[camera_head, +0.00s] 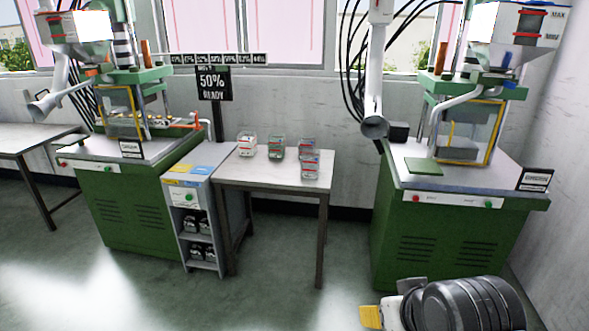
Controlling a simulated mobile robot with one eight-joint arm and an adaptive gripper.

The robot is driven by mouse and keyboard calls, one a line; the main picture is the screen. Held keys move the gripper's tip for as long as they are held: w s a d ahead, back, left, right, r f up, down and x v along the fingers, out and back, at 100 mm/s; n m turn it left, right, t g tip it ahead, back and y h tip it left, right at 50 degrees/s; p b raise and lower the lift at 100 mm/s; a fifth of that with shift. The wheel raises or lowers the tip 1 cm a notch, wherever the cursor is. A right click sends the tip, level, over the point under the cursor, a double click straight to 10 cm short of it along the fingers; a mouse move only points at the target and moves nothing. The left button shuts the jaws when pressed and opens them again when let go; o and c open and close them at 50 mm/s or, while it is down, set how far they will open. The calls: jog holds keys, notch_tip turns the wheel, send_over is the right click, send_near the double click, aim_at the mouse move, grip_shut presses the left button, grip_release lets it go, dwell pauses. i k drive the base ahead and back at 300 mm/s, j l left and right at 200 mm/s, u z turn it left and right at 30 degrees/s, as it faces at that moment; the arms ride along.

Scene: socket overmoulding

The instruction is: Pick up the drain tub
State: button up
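Several small clear tubs stand on the small light table in the middle of the camera_head view. One is a tub with a red and white label (246,144) at the left. Two more stand at the right, a rear tub (307,145) and a front tub (311,168). Their labels are too small to read, so I cannot tell which is the drain tub. No gripper fingers can be made out, and nothing is touching the tubs.
The table (268,176) stands between a grey shelf cabinet (181,221) and open floor. Green moulding machines stand left (140,209) and right (440,238). A dark ribbed body (466,304) with a yellow piece (370,317) fills the lower right. Floor before the table is clear.

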aim_at(310, 160)
jog(key=i+j+z, duration=0.5)
jog(key=i+j, duration=1.1)
jog(key=i, duration=0.05)
